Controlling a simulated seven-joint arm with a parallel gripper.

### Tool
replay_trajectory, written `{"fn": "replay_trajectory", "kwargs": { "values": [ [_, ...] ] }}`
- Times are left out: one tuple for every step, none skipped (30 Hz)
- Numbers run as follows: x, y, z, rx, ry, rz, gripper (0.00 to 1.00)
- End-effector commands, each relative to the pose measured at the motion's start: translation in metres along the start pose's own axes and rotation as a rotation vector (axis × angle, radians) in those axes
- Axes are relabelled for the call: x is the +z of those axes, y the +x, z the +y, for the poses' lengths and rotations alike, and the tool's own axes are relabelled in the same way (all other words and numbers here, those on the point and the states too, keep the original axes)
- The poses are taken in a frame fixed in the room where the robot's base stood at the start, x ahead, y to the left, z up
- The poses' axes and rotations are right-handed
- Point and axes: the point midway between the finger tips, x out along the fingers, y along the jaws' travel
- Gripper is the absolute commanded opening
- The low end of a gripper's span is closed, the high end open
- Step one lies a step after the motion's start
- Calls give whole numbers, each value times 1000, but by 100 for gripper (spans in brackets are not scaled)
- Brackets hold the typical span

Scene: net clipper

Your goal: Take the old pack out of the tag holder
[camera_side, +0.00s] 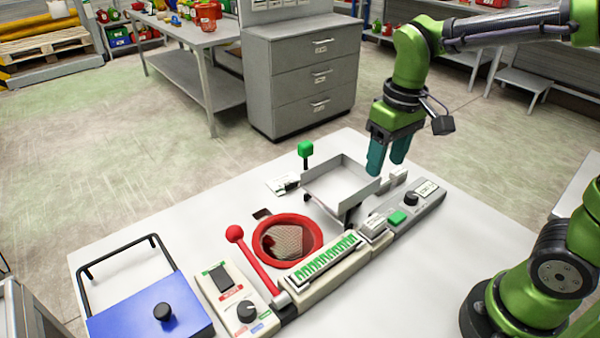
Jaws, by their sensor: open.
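My gripper (386,168) has two teal fingers and hangs pointing down above the back right of the table. It is open, with nothing visible between the fingers. A long beige holder (310,291), apparently the tag holder, lies at the front middle of the table. A strip of green tags (325,258), apparently the old pack, lies along its top. The gripper is above and to the right of this strip, well apart from it. Nothing covers the strip in this view.
A grey open tray (341,162) stands left of the gripper. A grey panel (428,190) with a black knob adjoins the holder. A red ring with netting (287,218), a red-knobbed lever (252,258), a control box (231,298) and a blue box (150,312) are further left.

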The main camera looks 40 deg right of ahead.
Motion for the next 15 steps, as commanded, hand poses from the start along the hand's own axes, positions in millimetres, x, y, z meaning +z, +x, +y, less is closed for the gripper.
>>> {"fn": "replay_trajectory", "kwargs": {
  "values": [
    [-5,-1,1,19,-23,-33,55],
    [-5,-4,2,27,-33,-43,55],
    [-4,-7,3,33,-42,-48,55],
    [-3,-8,4,35,-48,-53,55],
    [-1,-6,4,36,-52,-61,55],
    [1,-2,4,35,-56,-68,55],
    [1,2,4,35,-57,-71,55],
    [1,7,5,35,-59,-70,55],
    [2,15,5,34,-58,-71,55],
    [3,21,5,34,-57,-71,55],
    [4,28,5,34,-58,-72,55],
    [4,37,5,34,-57,-72,55],
    [5,44,6,34,-57,-72,55],
    [5,50,6,34,-57,-71,55],
    [6,60,6,33,-56,-72,55]
  ]
}}
